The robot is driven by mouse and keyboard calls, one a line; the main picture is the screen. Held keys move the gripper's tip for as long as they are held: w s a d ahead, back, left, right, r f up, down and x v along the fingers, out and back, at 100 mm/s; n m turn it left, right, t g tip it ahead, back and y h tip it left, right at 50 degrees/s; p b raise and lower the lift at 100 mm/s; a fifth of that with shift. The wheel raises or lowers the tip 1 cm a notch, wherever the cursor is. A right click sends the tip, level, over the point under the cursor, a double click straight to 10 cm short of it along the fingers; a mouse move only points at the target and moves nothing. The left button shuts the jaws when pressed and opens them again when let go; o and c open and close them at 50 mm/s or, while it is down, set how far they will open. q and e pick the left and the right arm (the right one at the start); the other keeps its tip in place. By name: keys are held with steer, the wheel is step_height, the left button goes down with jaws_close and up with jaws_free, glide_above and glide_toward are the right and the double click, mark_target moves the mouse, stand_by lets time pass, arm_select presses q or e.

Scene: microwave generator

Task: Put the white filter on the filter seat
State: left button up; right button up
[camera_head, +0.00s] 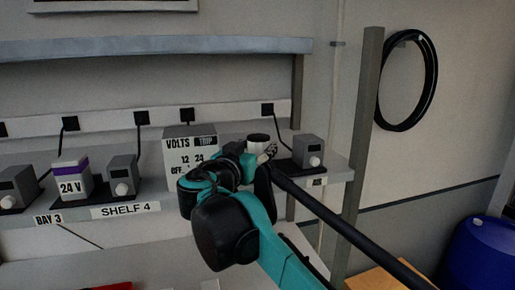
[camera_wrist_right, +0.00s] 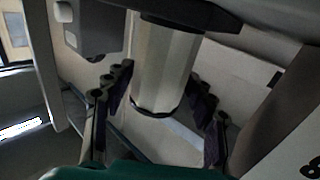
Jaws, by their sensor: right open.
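The white filter, a pale cylinder with a dark rim (camera_head: 258,138), stands on the shelf right of the voltage box in the head view, its lower part hidden by my gripper. My right gripper (camera_head: 252,158) is at it. In the right wrist view the cylinder (camera_wrist_right: 167,62) fills the space between the two open fingers of my right gripper (camera_wrist_right: 162,88). One finger is on each side, with visible gaps. The cylinder's one end meets a dark plate at the top of that view. I cannot pick out the filter seat for sure. My left gripper is not in view.
A grey box with a white knob (camera_head: 308,151) stands close right of the filter. The VOLTS box (camera_head: 190,148) is close left. The 24 V unit (camera_head: 73,178) and more knob boxes stand farther left. A grey post (camera_head: 362,150) rises at the shelf's right end.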

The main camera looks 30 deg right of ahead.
steer(key=b+v, duration=0.2)
steer(key=v, duration=0.9)
steer(key=shift+s+a, duration=0.25)
steer(key=shift+a, duration=0.05)
